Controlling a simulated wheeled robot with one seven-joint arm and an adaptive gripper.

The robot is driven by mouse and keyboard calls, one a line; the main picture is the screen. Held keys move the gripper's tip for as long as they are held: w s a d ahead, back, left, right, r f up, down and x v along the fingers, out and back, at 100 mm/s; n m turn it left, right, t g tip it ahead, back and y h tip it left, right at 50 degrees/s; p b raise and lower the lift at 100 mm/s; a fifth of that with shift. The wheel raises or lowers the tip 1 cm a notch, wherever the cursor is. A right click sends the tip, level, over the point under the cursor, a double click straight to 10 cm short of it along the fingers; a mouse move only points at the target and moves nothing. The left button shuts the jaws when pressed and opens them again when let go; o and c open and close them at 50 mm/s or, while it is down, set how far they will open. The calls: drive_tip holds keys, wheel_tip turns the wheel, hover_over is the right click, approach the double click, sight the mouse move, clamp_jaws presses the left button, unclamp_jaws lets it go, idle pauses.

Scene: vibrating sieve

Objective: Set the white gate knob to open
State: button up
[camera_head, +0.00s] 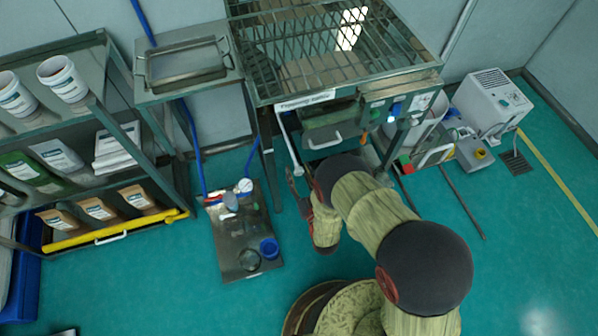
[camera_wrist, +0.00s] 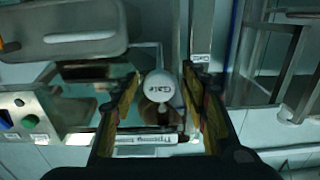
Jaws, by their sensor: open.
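The white gate knob (camera_wrist: 160,86), round and marked "Gate", shows near the middle of the wrist view. My gripper (camera_wrist: 162,70) is open, with one finger to the left and one to the right of the knob. The fingers look apart from it; the depth between them and the knob cannot be told. In the head view, a white knob (camera_head: 297,171) sits at the lower end of a white rod below the sieve table's front left. My gripper (camera_head: 296,186) is close to it there, partly hidden by my arm.
The sieve table (camera_head: 262,98) with its mesh top stands above and behind the knob. A control box (camera_wrist: 22,118) with a green button is left in the wrist view. A metal plate with small items (camera_head: 228,262) lies left of my arm. Shelves (camera_head: 120,150) stand further left.

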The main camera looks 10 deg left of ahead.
drive_tip(key=v, duration=1.2)
idle(0.6)
